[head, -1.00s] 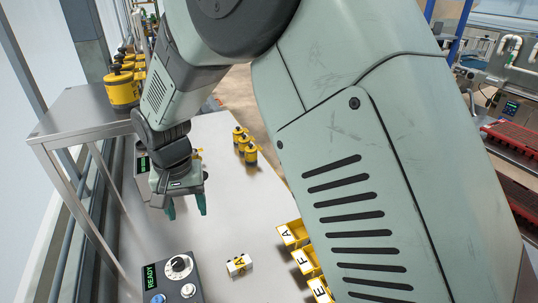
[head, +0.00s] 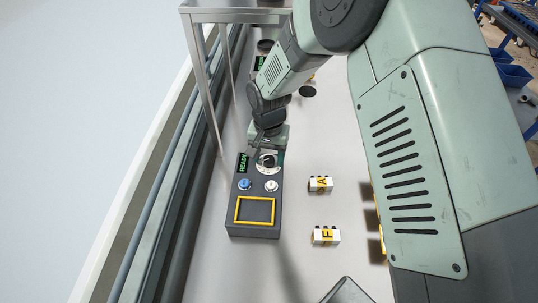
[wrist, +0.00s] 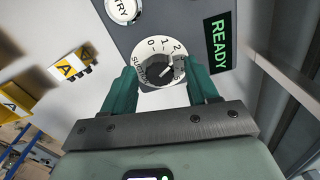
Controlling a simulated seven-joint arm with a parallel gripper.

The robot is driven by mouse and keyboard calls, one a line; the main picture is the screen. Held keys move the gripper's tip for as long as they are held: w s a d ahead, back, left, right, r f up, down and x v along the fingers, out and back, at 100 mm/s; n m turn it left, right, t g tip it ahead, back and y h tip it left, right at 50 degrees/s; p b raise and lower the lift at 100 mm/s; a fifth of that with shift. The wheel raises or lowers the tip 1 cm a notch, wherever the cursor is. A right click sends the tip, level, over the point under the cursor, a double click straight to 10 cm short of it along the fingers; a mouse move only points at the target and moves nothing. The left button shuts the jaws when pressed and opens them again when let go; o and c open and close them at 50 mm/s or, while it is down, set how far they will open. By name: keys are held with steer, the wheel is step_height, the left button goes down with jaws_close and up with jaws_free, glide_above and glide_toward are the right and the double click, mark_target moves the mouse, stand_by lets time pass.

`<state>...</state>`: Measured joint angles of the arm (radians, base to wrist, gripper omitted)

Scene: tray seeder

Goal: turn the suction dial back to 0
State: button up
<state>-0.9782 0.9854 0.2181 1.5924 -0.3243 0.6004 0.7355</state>
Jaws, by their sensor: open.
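The suction dial is a round white plate (head: 265,169) with a dark knob, on a dark grey control box (head: 235,220). In the wrist view the dial (wrist: 143,55) shows the numbers 0, 1 and 2 around its knob. The knob's light mark appears turned away from 0, towards the higher numbers; its exact setting is hard to read. My gripper (wrist: 162,88) is open, with one green finger on each side of the knob, over the dial. I cannot tell whether either finger touches it. In the head view my gripper (head: 268,158) partly hides the dial.
The box has a green READY display (head: 243,163), a blue button (head: 245,184), a white button (head: 271,186) and a yellow-framed recess (head: 256,199). White-and-yellow blocks marked A (head: 320,184) and F (head: 326,235) stand to its right. A metal stand (head: 212,90) is on the left.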

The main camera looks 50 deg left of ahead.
steer(key=shift+f, duration=0.2)
steer(key=c, duration=1)
steer(key=shift+c, duration=0.2)
steer(key=shift+n, duration=0.3)
steer(key=n, duration=1.1)
steer(key=shift+n, duration=0.4)
